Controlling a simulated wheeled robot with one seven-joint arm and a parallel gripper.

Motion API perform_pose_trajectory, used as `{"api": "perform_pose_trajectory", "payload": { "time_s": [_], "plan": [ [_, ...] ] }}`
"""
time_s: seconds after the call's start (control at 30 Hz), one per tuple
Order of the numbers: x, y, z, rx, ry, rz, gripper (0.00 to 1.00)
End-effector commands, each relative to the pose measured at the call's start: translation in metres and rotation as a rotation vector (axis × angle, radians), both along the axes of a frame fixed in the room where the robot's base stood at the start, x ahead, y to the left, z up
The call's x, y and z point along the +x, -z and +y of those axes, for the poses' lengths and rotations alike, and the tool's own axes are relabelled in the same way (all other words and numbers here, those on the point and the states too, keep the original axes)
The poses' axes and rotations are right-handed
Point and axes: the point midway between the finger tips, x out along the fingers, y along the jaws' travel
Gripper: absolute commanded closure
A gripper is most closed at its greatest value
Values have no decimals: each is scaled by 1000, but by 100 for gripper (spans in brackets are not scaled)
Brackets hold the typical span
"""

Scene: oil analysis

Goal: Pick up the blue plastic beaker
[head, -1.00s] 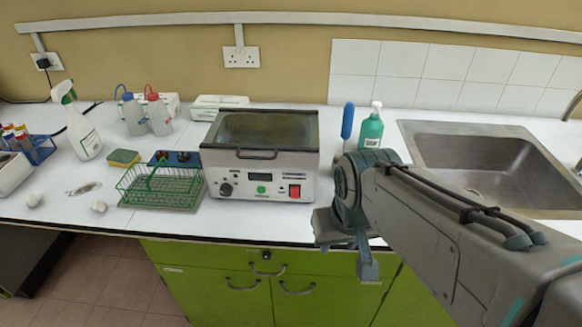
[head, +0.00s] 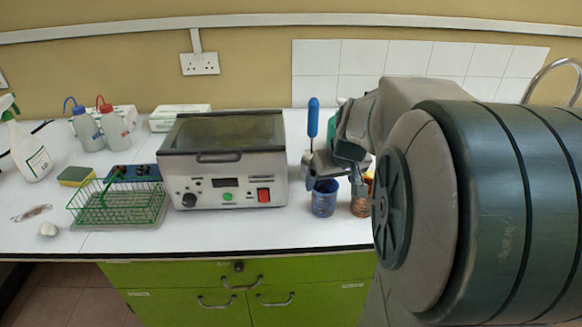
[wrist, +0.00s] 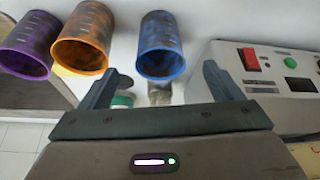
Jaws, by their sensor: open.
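The blue plastic beaker (head: 323,200) stands on the white worktop, just right of the heating bath and below my gripper in the head view. In the wrist view the blue beaker (wrist: 161,48) shows ahead, between the lines of the two fingers. My gripper (head: 334,185) is open and empty. In the wrist view its fingers (wrist: 161,72) are spread and apart from the beaker's sides; how far they are from it in depth is hard to tell.
An orange beaker (head: 360,203) stands close beside the blue one, and a purple beaker (wrist: 28,48) stands beyond it. The heating bath (head: 225,165) is on the other side. A blue-handled tool (head: 313,118) stands behind. My arm hides the sink area.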

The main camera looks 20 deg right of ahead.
Motion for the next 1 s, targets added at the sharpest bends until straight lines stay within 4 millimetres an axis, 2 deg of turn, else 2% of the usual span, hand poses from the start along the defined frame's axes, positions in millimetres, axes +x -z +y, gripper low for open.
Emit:
{"api": "perform_pose_trajectory", "payload": {
  "time_s": [0.03,0.1,0.37,0.7,1.0],
  "plan": [
    [3,11,0,3,1,6,14],
    [8,21,-1,2,1,5,14],
    [16,39,-2,1,2,2,14],
    [34,80,-3,1,2,3,14],
    [38,86,-3,-1,1,0,14]
  ]
}}
